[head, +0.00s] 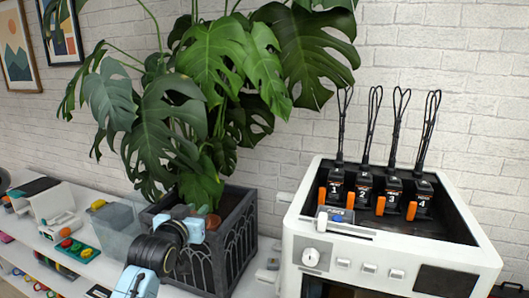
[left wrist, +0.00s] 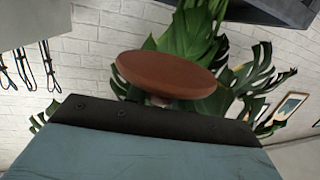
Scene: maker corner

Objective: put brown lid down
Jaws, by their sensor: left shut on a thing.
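The brown lid (head: 213,220) shows only as a small brown edge beside my left gripper (head: 196,229) in the head view, in front of the plant and its dark planter. In the left wrist view the brown lid (left wrist: 172,74) is a smooth round disc seen at a slant, with a small pale knob under it. My left gripper is shut on the lid; its fingertips are mostly hidden in the wrist view. The lid appears to be held in the air. My right gripper is in neither view.
A dark planter (head: 233,240) with a large leafy plant (head: 165,130) stands right behind my left gripper. A white printer (head: 300,240) with several numbered black units is to the right. A clear bin (head: 118,228) and small items crowd the white shelf (head: 75,262) at left.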

